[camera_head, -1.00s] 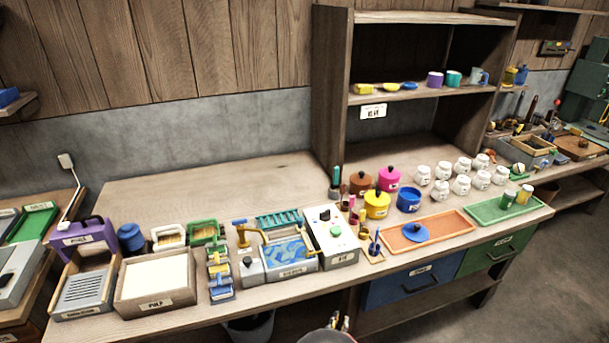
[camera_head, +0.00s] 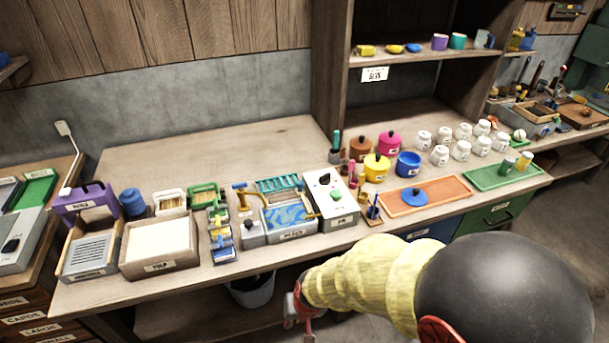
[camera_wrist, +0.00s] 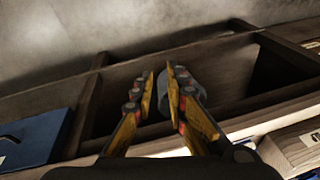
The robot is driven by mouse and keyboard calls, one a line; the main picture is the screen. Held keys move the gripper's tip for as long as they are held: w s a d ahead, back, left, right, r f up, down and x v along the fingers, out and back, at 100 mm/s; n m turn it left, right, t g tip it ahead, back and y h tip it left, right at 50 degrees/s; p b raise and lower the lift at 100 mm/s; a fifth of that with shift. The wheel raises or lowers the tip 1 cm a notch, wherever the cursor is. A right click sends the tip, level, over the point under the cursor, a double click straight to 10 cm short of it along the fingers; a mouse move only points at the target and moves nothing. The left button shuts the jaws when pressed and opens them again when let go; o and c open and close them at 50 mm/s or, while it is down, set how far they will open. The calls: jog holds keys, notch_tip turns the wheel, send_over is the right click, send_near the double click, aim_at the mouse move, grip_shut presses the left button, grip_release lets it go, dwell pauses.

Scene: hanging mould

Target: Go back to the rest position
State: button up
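My gripper (camera_head: 292,318) hangs low in front of the workbench (camera_head: 120,285), below its top edge, at the lower middle of the head view. My pale yellow-sleeved arm reaches in from the lower right. The fingers point at the underside of the bench. A grey bucket (camera_head: 252,289) stands under the bench, beyond my gripper.
The bench top holds a pulp tray (camera_head: 190,257), a blue-patterned vat (camera_head: 290,235), an orange tray (camera_head: 450,189) and a green tray (camera_head: 480,179). Several jars and pots stand behind these trays. A blue drawer (camera_wrist: 35,140) shows at left in the wrist view. Floor shows in front.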

jog(key=s+d+r+t, duration=0.1)
jog(key=s+d+r, duration=0.2)
jog(key=d+r, duration=0.4)
jog(key=s+d+r+m+t+h, duration=0.1)
jog(key=s+d+r, duration=0.2)
jog(key=d+r, duration=0.4)
jog(key=s+d+r+t+h, duration=0.1)
jog(key=s+d+r, duration=0.2)
jog(key=r, duration=1.4)
jog(key=d, duration=0.4)
jog(key=shift+s+d+m+t, duration=0.25)
jog(key=shift+d+m+t, duration=0.05)
jog(key=shift+d+m, duration=0.1)
